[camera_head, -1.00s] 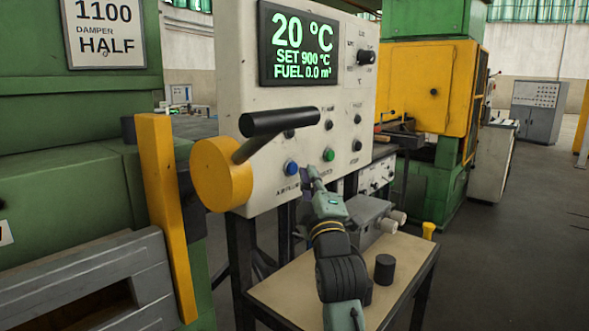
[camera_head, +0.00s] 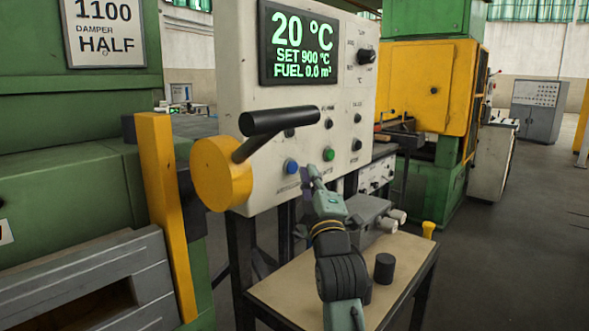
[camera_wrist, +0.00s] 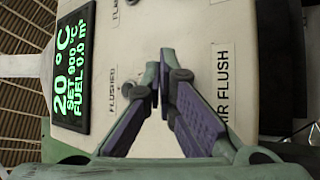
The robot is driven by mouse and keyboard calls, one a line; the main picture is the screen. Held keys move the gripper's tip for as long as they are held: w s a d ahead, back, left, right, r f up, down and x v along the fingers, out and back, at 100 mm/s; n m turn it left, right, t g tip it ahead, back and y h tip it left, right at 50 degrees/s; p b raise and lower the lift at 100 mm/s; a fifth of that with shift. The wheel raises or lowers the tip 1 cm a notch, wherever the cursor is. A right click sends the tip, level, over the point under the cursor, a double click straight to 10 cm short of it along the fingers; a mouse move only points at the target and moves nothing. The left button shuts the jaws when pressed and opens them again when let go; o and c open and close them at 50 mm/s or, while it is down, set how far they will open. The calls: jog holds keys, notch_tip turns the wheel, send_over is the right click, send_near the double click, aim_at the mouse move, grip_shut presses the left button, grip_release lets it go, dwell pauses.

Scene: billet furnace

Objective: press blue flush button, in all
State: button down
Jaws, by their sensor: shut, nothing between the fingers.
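The blue flush button (camera_head: 291,167) is a small round button low on the white control panel (camera_head: 262,75), just right of the yellow lever hub. My gripper (camera_head: 312,178) is in front of the panel, a little right of and below the blue button. In the wrist view, my gripper (camera_wrist: 157,90) is shut with its fingertips together and holds nothing. Behind it are the panel's labels, including "AIR FLUSH" (camera_wrist: 223,70) and "FLUSHED" (camera_wrist: 126,90). The blue button is not visible in the wrist view; the fingers may hide it.
A yellow hub with a black lever handle (camera_head: 280,121) juts out left of the button. A green button (camera_head: 328,154) and several black knobs share the panel. A table (camera_head: 285,290) with a black cylinder (camera_head: 384,267) stands below. A yellow post (camera_head: 165,215) is at left.

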jog(key=shift+w+a, duration=0.1)
dwell(0.3)
jog(key=shift+w+a, duration=0.2)
jog(key=shift+a, duration=0.05)
jog(key=shift+w+a, duration=0.2)
jog(key=shift+a, duration=0.15)
dwell(0.9)
jog(key=shift+d, duration=0.1)
jog(key=shift+s+d+b, duration=0.45)
jog(key=shift+s+d, duration=0.05)
jog(key=shift+d, duration=0.05)
jog(key=s+d+b, duration=0.1)
jog(key=d, duration=0.1)
jog(key=s+d, duration=0.2)
jog(key=shift+b, duration=0.4)
